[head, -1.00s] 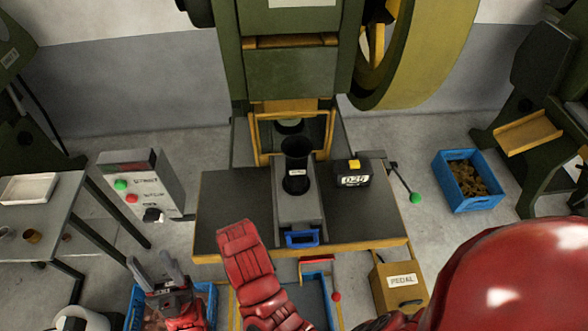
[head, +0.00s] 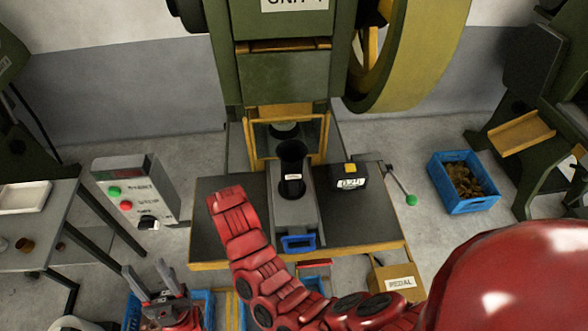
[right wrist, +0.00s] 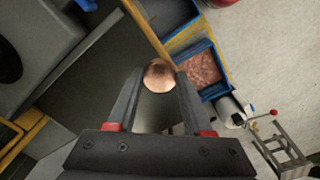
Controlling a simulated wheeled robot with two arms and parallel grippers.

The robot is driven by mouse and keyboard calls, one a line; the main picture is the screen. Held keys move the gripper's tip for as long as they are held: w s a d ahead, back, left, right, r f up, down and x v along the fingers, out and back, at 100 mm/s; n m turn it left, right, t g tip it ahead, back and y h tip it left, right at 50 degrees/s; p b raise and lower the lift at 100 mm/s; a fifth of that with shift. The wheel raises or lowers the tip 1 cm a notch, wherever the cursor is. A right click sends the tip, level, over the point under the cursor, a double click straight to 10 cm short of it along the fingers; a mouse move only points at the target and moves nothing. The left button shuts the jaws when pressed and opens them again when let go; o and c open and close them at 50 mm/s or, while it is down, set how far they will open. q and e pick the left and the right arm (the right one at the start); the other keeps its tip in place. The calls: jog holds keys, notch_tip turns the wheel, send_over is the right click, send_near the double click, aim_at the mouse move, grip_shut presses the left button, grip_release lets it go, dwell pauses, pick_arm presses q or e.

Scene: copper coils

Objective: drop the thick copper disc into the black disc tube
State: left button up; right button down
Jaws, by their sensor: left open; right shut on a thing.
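The black disc tube (head: 292,172) stands upright on a grey block on the press table, with a flared mouth and a white label. The copper disc (right wrist: 160,72) shows round between the fingertips of my right gripper (right wrist: 160,84), which is shut on it. In the head view my red right arm reaches over the table's left part, left of the tube; its fingers and the disc are hidden there. My left gripper (head: 146,272) is open and empty at lower left, away from the tube.
A blue-handled drawer (head: 298,244) sits before the tube, and a black counter box (head: 348,176) stands right of it. A yellow frame (head: 252,142) is behind. A control box (head: 136,190) stands at left. A blue crate (head: 464,204) is at right.

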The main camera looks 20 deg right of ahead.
jog(key=w+d+r+b, duration=0.1)
jog(key=w+d+r, duration=0.25)
jog(key=w, duration=0.25)
jog(key=w+d+r, duration=0.2)
jog(key=w+r, duration=0.3)
jog(key=w, duration=0.2)
jog(key=shift+w+d+r+m+p, duration=0.5)
jog(key=shift+w+d+r+m, duration=1)
jog(key=shift+d+r, duration=2.95)
jog(key=shift+w+d+r+m+p, duration=0.5)
jog(key=shift+w+d+r+m, duration=0.95)
jog(key=shift+d+r, duration=2.95)
notch_tip(320, 180, down, 9)
jog(key=s+n+p, duration=0.1)
jog(key=n+p, duration=0.4)
jog(key=shift+s+a+p, duration=0.15)
jog(key=shift+p, duration=0.15)
